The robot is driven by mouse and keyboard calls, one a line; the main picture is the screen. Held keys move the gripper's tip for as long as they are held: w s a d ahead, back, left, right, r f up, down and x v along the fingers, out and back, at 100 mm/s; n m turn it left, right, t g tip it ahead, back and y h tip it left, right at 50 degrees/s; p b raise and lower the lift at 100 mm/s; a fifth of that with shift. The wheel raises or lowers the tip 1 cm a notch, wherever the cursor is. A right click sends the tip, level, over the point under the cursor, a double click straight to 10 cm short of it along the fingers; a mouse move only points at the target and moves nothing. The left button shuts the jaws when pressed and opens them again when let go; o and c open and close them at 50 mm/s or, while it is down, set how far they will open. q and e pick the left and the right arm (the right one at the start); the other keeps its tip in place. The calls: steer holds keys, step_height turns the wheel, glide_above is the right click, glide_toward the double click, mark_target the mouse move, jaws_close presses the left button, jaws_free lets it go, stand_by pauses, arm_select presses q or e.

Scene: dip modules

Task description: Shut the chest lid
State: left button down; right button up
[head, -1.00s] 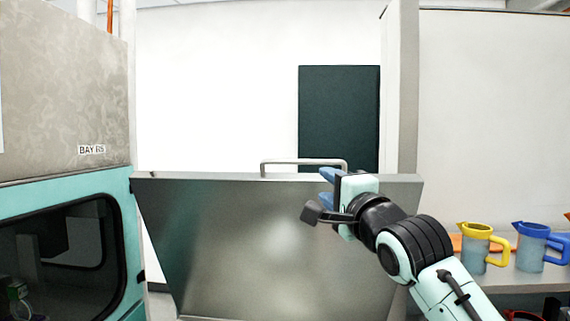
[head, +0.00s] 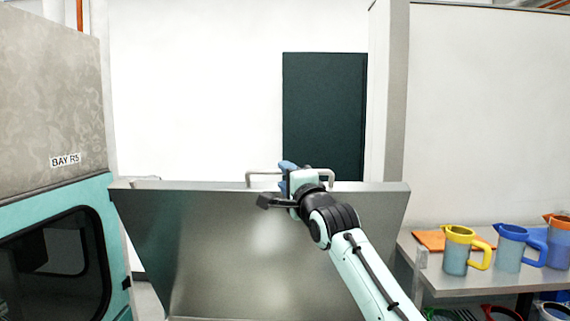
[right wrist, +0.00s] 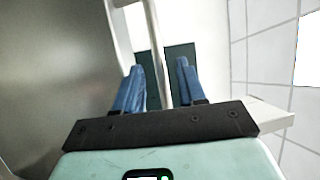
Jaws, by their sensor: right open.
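The chest lid (head: 200,240) is a grey metal panel standing raised and tilted in front of me. A bar handle (head: 258,173) rises along its top edge. My right gripper (head: 287,166) is at the handle, near its middle, with its blue fingers open. In the right wrist view, the handle bar (right wrist: 155,45) runs between the two open fingers (right wrist: 160,68), with a gap beside it. The lid's grey face fills the left of that view (right wrist: 50,70). The chest body is mostly out of sight below. My left gripper is not in view.
A teal and grey cabinet (head: 60,195) labelled BAY R5 stands close on the left. A white wall with a dark panel (head: 325,115) is behind.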

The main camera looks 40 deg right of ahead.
steer(key=shift+w+d, duration=0.2)
steer(key=shift+w, duration=0.4)
steer(key=shift+s, duration=0.1)
steer(key=shift+c, duration=1)
jaws_close()
